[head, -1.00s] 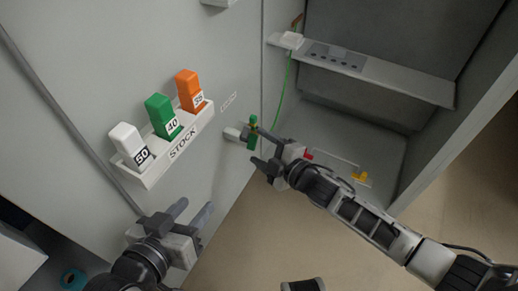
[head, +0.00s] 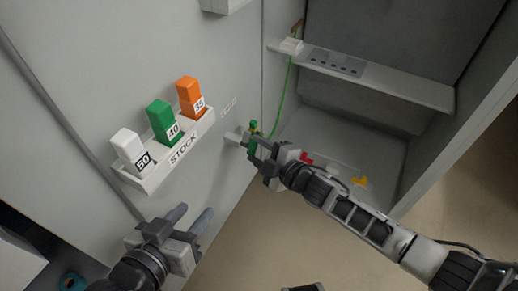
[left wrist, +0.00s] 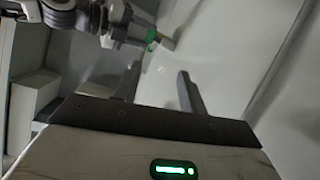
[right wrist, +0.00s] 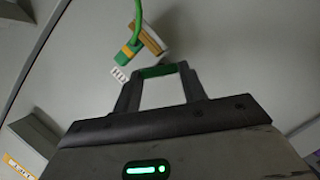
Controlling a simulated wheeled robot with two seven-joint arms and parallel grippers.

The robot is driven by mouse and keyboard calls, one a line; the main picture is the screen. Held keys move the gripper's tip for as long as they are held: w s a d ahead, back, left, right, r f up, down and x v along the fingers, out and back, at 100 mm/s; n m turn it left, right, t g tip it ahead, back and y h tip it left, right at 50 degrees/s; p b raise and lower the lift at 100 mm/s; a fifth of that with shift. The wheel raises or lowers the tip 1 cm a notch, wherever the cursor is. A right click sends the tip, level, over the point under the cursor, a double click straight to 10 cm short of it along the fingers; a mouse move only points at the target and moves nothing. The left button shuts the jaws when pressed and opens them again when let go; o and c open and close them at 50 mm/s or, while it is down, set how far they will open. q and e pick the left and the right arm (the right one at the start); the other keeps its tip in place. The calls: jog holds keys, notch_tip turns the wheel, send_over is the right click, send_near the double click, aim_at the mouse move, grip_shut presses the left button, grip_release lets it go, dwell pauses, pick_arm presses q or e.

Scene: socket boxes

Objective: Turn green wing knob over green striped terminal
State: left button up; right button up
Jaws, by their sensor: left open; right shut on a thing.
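The green wing knob (head: 252,146) sits on the light mount at the edge of the grey panel. It also shows between the fingertips in the right wrist view (right wrist: 159,71). My right gripper (head: 257,150) is shut on it. The green terminal with a yellow stripe (right wrist: 130,52) is just beyond the knob, with a green wire running up from it. In the head view the terminal (head: 253,126) is small. My left gripper (head: 190,216) is open and empty in front of the panel, below the stock rack, apart from the knob.
A white STOCK rack (head: 156,177) holds white, green and orange blocks on the panel. A red piece (head: 306,158) and a yellow piece (head: 359,181) are low in the open cabinet. A grey shelf (head: 400,84) crosses the cabinet. A small label (right wrist: 119,76) is beside the terminal.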

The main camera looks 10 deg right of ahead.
jog(key=shift+r+m+p, duration=0.3)
jog(key=shift+p, duration=0.1)
jog(key=shift+g+p, duration=0.4)
jog(key=shift+p, duration=0.1)
jog(key=m+p, duration=0.2)
jog(key=shift+w+d+r+g+p, duration=0.1)
jog(key=shift+r+g+p, duration=0.05)
jog(key=shift+g+p, duration=0.2)
jog(key=shift+m+g+p, duration=0.35)
jog(key=shift+m+p, duration=0.05)
jog(key=shift+p, duration=0.15)
pick_arm(q)
jog(key=shift+s+a+r+n+g+y+p, duration=0.2)
jog(key=shift+s+a+g+y+p, duration=0.15)
jog(key=shift+a, duration=0.25)
jog(key=shift+s+a+r+n+g+y+p, duration=0.1)
jog(key=shift+s+a+r+g+y+p, duration=0.1)
jog(key=shift+a+g+y, duration=0.3)
pick_arm(e)
jog(key=shift+f+m+g+y, duration=0.2)
jog(key=shift+m+g+y, duration=0.25)
jog(key=shift+m, duration=0.25)
pick_arm(q)
jog(key=shift+a, duration=0.1)
pick_arm(e)
jog(key=o, duration=1)
pick_arm(q)
jog(key=shift+r, duration=0.1)
